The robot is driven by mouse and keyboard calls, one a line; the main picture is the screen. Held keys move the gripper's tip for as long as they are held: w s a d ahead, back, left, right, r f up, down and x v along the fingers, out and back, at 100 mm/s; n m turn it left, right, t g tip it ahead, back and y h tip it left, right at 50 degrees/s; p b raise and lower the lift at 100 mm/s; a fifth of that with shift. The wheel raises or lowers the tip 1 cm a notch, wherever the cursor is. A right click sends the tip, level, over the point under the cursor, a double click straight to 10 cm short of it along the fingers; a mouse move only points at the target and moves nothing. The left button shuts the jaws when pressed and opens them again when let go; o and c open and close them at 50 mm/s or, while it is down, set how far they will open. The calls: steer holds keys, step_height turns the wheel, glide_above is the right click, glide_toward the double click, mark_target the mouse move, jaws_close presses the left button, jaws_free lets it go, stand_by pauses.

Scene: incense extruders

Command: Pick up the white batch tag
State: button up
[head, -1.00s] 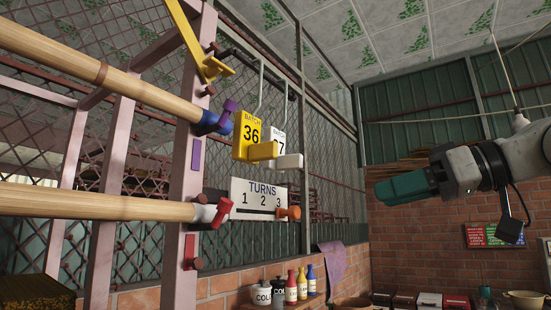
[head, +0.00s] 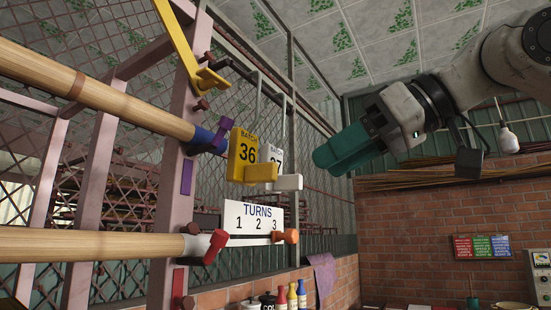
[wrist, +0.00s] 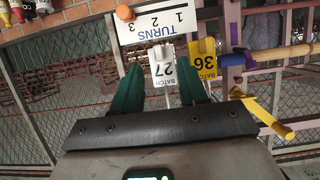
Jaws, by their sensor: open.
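The white batch tag (head: 275,155), partly hidden behind the yellow tag in the head view, hangs from a wire hook on the rail. In the wrist view the white tag (wrist: 163,73) shows the number 27 and a pale block at its end, and it lies between my two fingers. The yellow batch tag 36 (head: 241,150) hangs right beside it, with a yellow block; it also shows in the wrist view (wrist: 206,72). My gripper (head: 326,157) is open and empty, to the right of the tags in the head view. In the wrist view my green fingers (wrist: 160,95) point toward the tags.
The TURNS board (head: 252,218) with an orange knob (head: 290,236) is below the tags. Two bamboo-coloured tubes (head: 95,90) and a pink post (head: 176,170) stand at the left. Mesh fencing lies behind. The air right of the tags is clear apart from my arm.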

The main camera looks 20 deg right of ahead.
mark_target(302, 176)
steer(key=shift+w+a+p, duration=0.3)
steer(key=shift+w+a, duration=0.05)
steer(key=shift+w, duration=0.2)
steer(key=p+x, duration=0.1)
steer(key=x, duration=0.3)
steer(key=shift+w, duration=0.1)
jaws_close()
